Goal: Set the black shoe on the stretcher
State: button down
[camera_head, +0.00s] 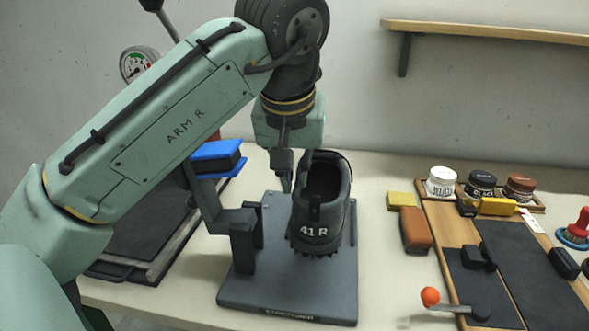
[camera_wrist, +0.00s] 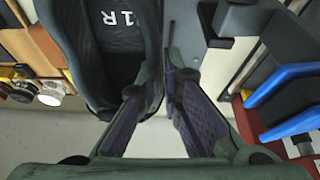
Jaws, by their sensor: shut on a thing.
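The black shoe (camera_head: 318,205) is upright in the head view, its heel with the white "41 R" toward the camera. It also fills the upper left of the wrist view (camera_wrist: 108,50). My gripper (camera_head: 287,170) is shut on the left side of the shoe's upper, near the collar; its fingers (camera_wrist: 163,85) show in the wrist view. The shoe is over the stretcher (camera_head: 285,300), a grey plate with a front label and dark upright parts. I cannot tell whether the sole touches the plate. The shoe hides the plate's middle and whatever stands behind it.
A dark arm with a blue-topped pad (camera_head: 215,150) stands left of the stretcher. To the right lie a brown block (camera_head: 416,230), several polish jars (camera_head: 481,184) and a wooden-framed board (camera_head: 450,235) with an orange-knobbed lever (camera_head: 430,297). A shelf (camera_head: 480,32) hangs on the wall.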

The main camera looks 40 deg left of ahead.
aim_at(291, 189)
jog(key=shift+f+b, duration=2.55)
jog(key=shift+f, duration=1.75)
jog(key=c, duration=1.7)
grip_release()
jog(key=shift+o, duration=0.2)
jog(key=v, duration=0.7)
jog(key=shift+r, duration=0.3)
